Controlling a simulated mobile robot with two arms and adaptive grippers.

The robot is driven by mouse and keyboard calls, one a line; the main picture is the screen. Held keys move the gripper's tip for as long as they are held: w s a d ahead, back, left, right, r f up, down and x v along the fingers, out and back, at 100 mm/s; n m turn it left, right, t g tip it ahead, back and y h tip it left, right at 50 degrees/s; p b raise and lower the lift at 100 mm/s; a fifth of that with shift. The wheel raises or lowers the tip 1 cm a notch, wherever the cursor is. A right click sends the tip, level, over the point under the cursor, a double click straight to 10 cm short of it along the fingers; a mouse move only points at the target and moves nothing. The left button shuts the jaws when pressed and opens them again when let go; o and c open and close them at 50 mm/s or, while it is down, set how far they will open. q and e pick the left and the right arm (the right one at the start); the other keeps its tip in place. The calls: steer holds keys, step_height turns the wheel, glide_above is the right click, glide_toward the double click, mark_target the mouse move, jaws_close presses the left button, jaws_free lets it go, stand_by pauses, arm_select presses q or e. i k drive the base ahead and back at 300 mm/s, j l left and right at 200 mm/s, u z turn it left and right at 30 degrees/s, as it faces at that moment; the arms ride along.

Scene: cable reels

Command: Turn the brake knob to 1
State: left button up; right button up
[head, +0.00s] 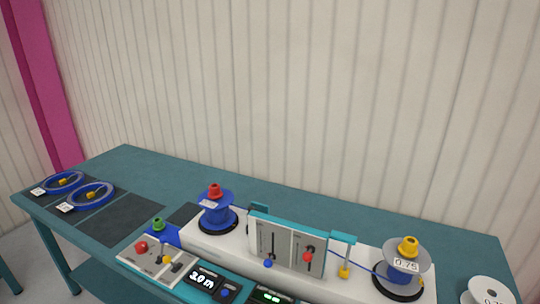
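The cable winding machine (340,289) stands on the teal table, and its lower edge runs out of the picture. Its upright panel (289,240) has two slots, with a blue knob (268,264) low in the left one and a red knob (308,257) in the right one. A dark round knob (226,294) sits right of a display (202,281) that appears to read 3.0 m. I cannot tell which knob is the brake knob, and no setting can be read. Neither of my grippers is in view.
A blue reel (216,213) with a red cap and a grey reel (405,266) marked 0.75 stand on the machine. A control box (150,259) has a red button. Two blue cable coils (91,195) lie at left. A white reel (487,291) is at right. The table's back (290,195) is clear.

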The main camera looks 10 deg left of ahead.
mark_target(142, 248)
steer(key=u, duration=1.25)
